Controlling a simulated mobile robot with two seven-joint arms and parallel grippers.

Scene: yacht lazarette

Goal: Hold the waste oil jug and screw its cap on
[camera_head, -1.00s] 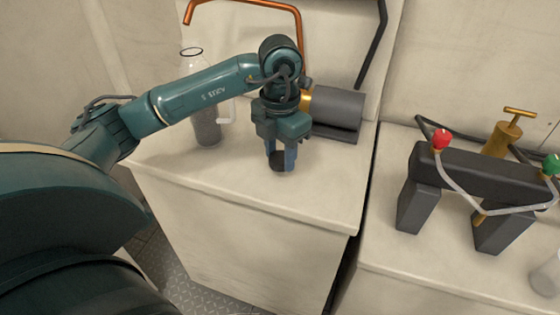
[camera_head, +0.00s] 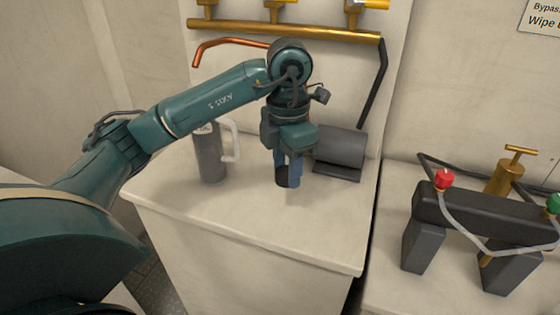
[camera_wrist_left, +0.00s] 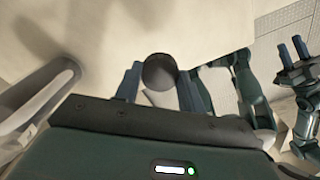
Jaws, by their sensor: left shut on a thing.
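The waste oil jug (camera_head: 211,158), dark-filled with a pale handle, stands upright on the left counter. My left forearm hides its top in the head view. Its handle shows at the left of the left wrist view (camera_wrist_left: 30,108). My left gripper (camera_head: 288,172) points down, to the right of the jug and apart from it. It is shut on a dark round cap (camera_wrist_left: 159,71), which shows between the blue fingertips and in the head view (camera_head: 282,182). My right gripper (camera_wrist_left: 290,50) shows at the right of the left wrist view, fingers apart and empty.
A dark cylinder on a base (camera_head: 340,150) stands behind my left gripper. A brass pipe (camera_head: 290,30) with valves runs along the wall. A dark rack with red and green knobs (camera_head: 480,205) fills the right counter (camera_head: 385,275). The left counter's front (camera_head: 240,220) is clear.

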